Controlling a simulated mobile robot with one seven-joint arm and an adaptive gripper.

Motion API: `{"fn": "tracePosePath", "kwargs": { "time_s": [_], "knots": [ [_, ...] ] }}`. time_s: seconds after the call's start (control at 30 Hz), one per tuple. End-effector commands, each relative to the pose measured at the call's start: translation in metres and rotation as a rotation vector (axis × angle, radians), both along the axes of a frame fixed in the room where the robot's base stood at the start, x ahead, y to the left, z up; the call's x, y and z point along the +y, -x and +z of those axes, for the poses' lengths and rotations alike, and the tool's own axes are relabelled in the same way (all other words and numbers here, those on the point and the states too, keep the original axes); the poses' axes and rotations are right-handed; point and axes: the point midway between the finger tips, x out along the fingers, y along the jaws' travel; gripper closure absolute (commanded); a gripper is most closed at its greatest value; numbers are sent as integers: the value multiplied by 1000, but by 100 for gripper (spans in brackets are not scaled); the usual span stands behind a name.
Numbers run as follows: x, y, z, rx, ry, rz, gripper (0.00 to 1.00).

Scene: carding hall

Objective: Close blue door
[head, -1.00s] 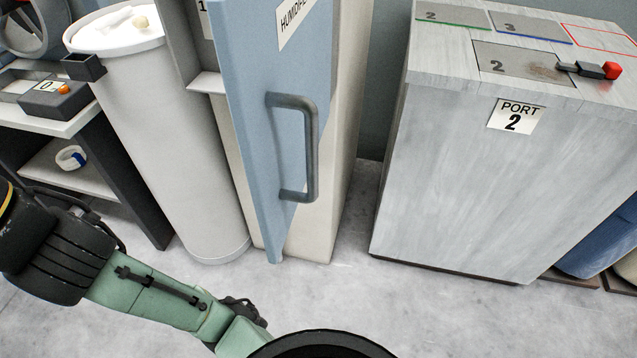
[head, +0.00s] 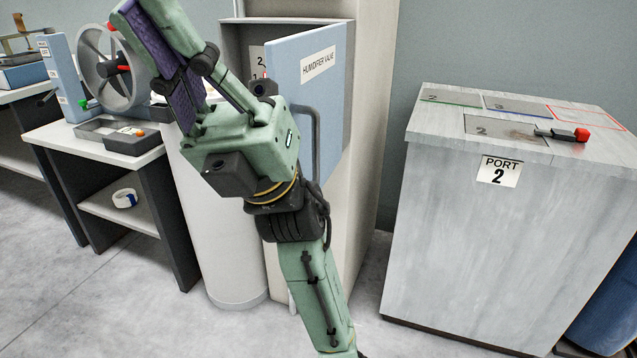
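The blue door (head: 332,95), labelled "HUMIDIFIER VALVE", stands open on the pale cabinet (head: 365,120). The dark interior with small number labels shows left of the door's near edge. I cannot tell whether the fingers are open or shut. The green gripper body and wrist cover the lower left of the door and part of the cabinet.
A white cylinder (head: 228,265) stands left of the cabinet, partly behind my arm. Further left are a bench (head: 75,140) and a large handwheel (head: 110,75). The grey "PORT 2" box (head: 490,240) stands right. Open floor lies between it and the cabinet.

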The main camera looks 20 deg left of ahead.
Motion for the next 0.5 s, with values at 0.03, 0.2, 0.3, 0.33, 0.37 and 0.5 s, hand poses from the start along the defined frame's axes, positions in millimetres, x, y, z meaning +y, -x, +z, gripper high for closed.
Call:
{"fn": "tracePosePath", "kwargs": {
  "time_s": [0.03,0.2,0.3,0.33,0.37,0.5],
  "knots": [
    [-12,-9,-12,-91,-14,-149,100],
    [-35,-38,-52,-429,35,-610,100],
    [-50,-68,-83,-624,137,-860,100],
    [-56,-79,-92,-678,177,-929,100],
    [-63,-90,-102,-729,221,-995,100],
    [-104,-137,-143,-919,442,-1231,100]
  ]
}}
